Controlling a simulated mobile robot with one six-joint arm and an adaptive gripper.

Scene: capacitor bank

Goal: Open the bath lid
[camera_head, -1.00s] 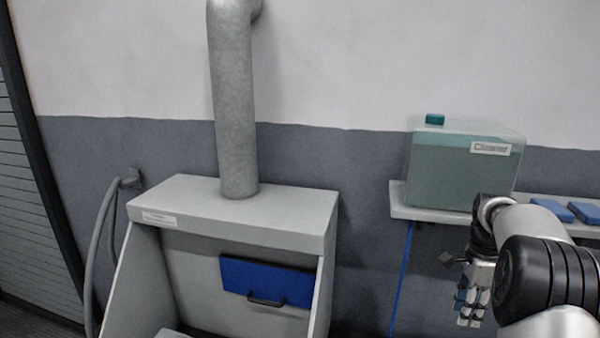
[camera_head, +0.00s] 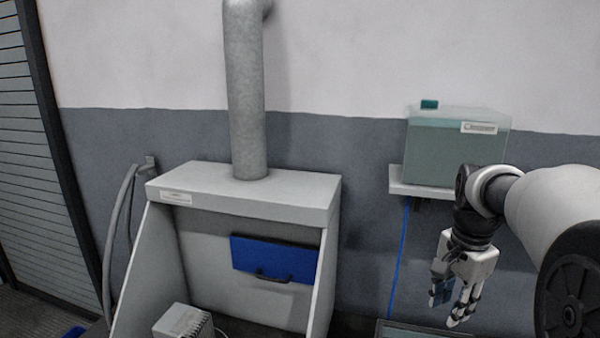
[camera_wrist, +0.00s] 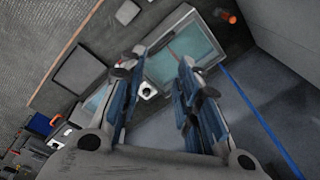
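No part is clearly marked as the bath lid. A teal, glass-like rectangular panel in a grey frame (camera_wrist: 185,48) lies beyond my fingertips in the wrist view; the edge of a similar framed surface (camera_head: 425,330) shows at the bottom of the head view. I cannot tell whether it is the lid or whether it is shut. My gripper (camera_head: 449,312) hangs fingers down above that edge. In the wrist view my gripper (camera_wrist: 161,62) has its fingers apart with nothing between them. A blue panel with a black handle (camera_head: 275,258) stands upright inside the grey hood.
The grey hood (camera_head: 255,192) with its duct (camera_head: 245,100) stands left of my arm, with a white ribbed box (camera_head: 184,322) inside. A teal cleaner tank (camera_head: 455,150) rests on a wall shelf (camera_head: 410,187). A blue strip (camera_wrist: 262,120) runs along the right in the wrist view.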

